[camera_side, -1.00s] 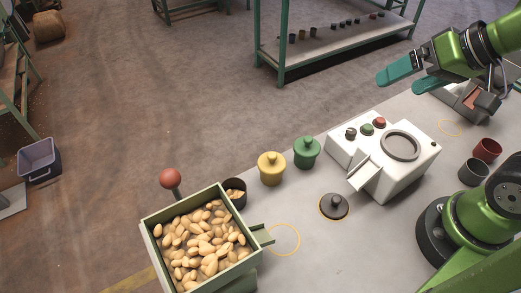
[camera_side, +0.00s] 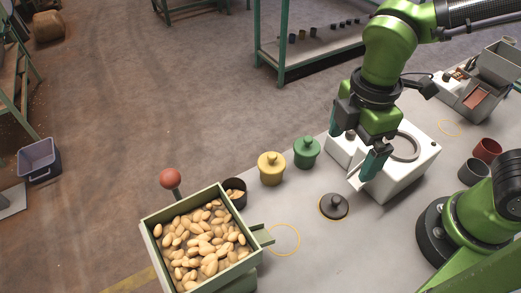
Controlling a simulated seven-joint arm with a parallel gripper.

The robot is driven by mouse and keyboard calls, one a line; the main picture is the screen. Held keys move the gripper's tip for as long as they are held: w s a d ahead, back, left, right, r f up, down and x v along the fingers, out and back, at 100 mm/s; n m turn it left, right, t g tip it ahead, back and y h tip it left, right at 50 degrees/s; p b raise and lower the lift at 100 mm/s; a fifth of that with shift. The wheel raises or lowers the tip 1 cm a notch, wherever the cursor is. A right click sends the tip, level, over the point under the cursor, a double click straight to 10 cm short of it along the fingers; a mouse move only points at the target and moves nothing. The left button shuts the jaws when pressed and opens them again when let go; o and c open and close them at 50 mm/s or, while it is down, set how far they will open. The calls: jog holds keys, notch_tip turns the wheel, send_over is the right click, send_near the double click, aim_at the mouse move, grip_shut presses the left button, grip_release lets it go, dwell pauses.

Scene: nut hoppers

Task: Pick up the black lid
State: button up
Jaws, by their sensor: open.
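The black lid (camera_side: 334,206) is a round disc with a small knob. It lies on the grey table inside a thin yellow ring, in front of the white machine. My gripper (camera_side: 356,154) is open and empty, pointing down over the machine's left part. It is above and to the right of the lid, apart from it. One teal finger hangs in front of the machine; the other finger is partly hidden.
The white machine (camera_side: 411,174) stands just right of the lid. Yellow (camera_side: 271,169) and green (camera_side: 306,153) lidded pots stand behind it. A hopper of nuts (camera_side: 148,231) is at left, with an empty yellow ring (camera_side: 284,240) beside it. Dark (camera_side: 473,171) and red (camera_side: 487,150) cups stand at right.

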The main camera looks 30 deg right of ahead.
send_over(337, 199)
jog(key=shift+n, duration=0.3)
jog(key=f, duration=1.1)
jog(key=shift+w+f, duration=0.3)
jog(key=shift+s+f, duration=0.15)
jog(key=shift+f, duration=1.2)
jog(key=shift+s+f, duration=0.15)
jog(key=shift+f, duration=1.2)
jog(key=shift+c, duration=0.3)
